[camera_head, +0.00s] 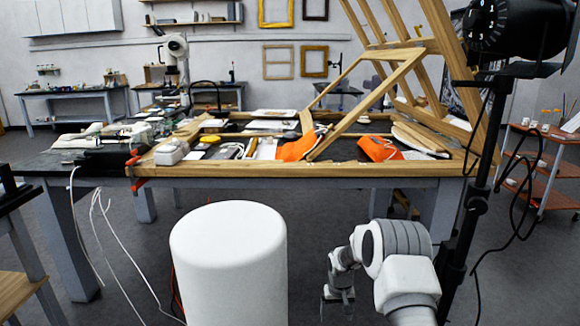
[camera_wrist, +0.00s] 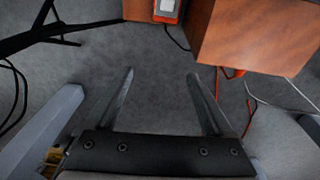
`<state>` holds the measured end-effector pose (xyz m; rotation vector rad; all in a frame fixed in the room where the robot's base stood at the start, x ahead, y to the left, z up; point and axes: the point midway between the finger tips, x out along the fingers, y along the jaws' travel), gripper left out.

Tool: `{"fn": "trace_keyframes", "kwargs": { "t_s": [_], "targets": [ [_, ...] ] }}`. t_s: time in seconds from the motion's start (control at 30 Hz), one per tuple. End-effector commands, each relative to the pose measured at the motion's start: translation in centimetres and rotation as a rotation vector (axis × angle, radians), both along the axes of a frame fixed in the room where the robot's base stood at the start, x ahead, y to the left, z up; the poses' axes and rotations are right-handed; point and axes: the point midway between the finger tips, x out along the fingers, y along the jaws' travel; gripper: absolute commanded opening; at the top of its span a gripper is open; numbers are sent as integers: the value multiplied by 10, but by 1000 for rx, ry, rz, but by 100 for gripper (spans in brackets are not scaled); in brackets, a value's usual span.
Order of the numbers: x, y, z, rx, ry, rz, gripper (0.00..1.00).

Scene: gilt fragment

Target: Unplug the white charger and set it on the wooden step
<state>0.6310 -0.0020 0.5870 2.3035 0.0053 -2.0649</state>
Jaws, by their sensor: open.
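My gripper (camera_wrist: 158,85) is open in the wrist view, with nothing between its fingers and grey floor below. It also shows in the head view (camera_head: 338,300), low in front of the workbench and well apart from its top. A white blocky thing (camera_head: 172,151) sits on the bench's front left part; I cannot tell if it is the charger. A black block (camera_head: 106,161) lies left of it, with white cables hanging below. A reddish-brown wooden block (camera_wrist: 255,38) is at the top right of the wrist view; I cannot tell if it is the step.
The workbench (camera_head: 320,169) carries a tilted wooden frame (camera_head: 372,88) and orange cloths (camera_head: 297,147). A black lamp stand (camera_head: 470,215) with loose cables rises at the right. An orange-and-grey device (camera_wrist: 168,9) is at the wrist view's top. A pale wooden surface (camera_head: 14,290) is at lower left.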

Motion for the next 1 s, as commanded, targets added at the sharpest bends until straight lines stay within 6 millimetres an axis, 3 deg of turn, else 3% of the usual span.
{"fn": "trace_keyframes", "kwargs": {
  "t_s": [0.03,0.1,0.6,0.8,1.0],
  "targets": [
    [-1,0,-25,3,11,-2,86],
    [-2,0,-50,6,21,-5,86],
    [-30,1,-227,26,85,-26,86],
    [-44,2,-272,30,102,-33,86],
    [-50,2,-289,32,109,-37,86]
  ]
}}
